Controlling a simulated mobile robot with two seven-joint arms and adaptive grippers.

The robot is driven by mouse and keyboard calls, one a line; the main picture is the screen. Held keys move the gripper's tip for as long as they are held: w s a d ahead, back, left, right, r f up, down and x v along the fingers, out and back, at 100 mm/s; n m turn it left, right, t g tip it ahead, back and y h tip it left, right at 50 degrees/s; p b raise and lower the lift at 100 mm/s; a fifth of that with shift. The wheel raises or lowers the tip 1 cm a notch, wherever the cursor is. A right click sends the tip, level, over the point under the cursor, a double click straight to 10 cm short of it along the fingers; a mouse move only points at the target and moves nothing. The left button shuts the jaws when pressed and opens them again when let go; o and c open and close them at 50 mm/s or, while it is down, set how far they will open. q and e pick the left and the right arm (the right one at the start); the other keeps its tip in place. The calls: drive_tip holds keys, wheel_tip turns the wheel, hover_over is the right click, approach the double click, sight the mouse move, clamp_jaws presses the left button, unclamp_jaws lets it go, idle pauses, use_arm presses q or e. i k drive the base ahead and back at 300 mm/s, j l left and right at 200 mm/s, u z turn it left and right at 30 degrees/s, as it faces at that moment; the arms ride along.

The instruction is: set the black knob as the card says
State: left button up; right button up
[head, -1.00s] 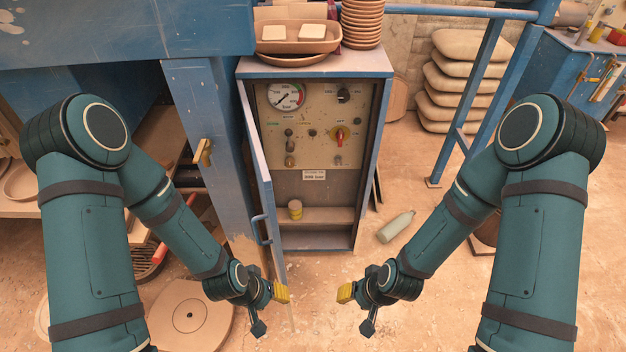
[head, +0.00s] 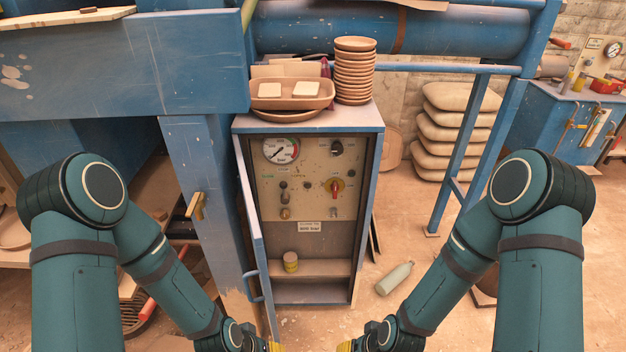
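The black knob (head: 337,147) is at the upper right of the control panel (head: 300,198) inside the open blue cabinet. Its pointer direction is too small to tell. A white card (head: 311,227) sits below the panel; its print is too small to read. A round gauge (head: 281,151) is at the panel's upper left. My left gripper (head: 275,346) and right gripper (head: 345,346) are at the bottom edge, mostly cut off, well below and apart from the panel.
The cabinet door (head: 257,240) stands open on the left side. A tray (head: 293,94) and stacked dishes (head: 354,72) stand on top. A bottle (head: 394,279) lies on the floor to the right.

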sight(338, 149)
drive_tip(key=i+l, duration=0.1)
drive_tip(key=l, duration=0.25)
drive_tip(key=i+l, duration=0.15)
drive_tip(key=l, duration=0.25)
drive_tip(key=i+l, duration=0.1)
drive_tip(key=l, duration=0.25)
drive_tip(key=i+l+u, duration=0.1)
drive_tip(key=l, duration=0.3)
drive_tip(key=i+l, duration=0.15)
drive_tip(key=l, duration=0.2)
drive_tip(key=i+l, duration=0.1)
drive_tip(key=l, duration=0.3)
